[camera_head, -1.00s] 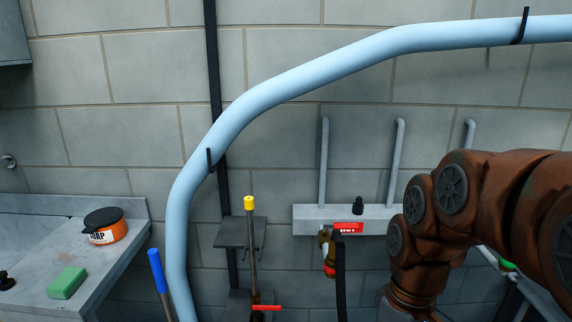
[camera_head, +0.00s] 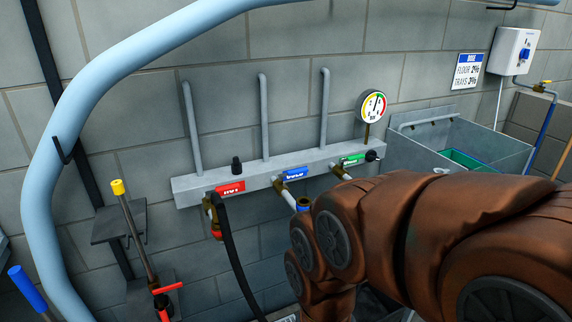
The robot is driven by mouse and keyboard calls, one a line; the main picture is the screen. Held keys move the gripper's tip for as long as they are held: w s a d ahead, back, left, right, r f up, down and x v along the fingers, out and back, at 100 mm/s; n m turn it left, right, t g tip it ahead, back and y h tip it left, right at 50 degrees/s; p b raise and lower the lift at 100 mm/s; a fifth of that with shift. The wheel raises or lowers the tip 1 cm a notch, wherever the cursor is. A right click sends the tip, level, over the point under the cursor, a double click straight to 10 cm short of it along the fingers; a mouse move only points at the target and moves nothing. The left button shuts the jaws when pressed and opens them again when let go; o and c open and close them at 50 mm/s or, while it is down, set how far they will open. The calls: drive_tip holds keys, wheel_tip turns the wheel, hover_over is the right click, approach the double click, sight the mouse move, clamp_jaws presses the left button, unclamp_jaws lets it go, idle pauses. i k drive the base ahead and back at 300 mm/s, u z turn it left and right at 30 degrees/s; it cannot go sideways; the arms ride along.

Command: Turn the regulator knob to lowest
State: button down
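A grey manifold block (camera_head: 262,179) on the wall carries a black knob (camera_head: 236,165) on top at left. A second black knob (camera_head: 372,155) sits at its right end, below a round gauge (camera_head: 373,106). A white wall box (camera_head: 511,48) at the upper right has a blue knob (camera_head: 525,55) on its front. No label that I can read marks any of these as the regulator knob. My rust-brown arm crosses the lower right. My gripper is outside the picture, and nothing is seen touching a knob.
Red, blue and green tags mark outlets on the manifold; a black hose (camera_head: 232,245) hangs from the red one. A pale blue pipe (camera_head: 120,62) arches at left. A grey sink (camera_head: 455,140) with a green tray inside stands at right, below a dosing sign (camera_head: 467,71).

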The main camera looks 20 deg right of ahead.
sight(371, 156)
drive_tip(key=u, duration=0.2)
drive_tip(key=k, duration=0.65)
drive_tip(key=z, duration=0.65)
drive_tip(key=i, duration=1)
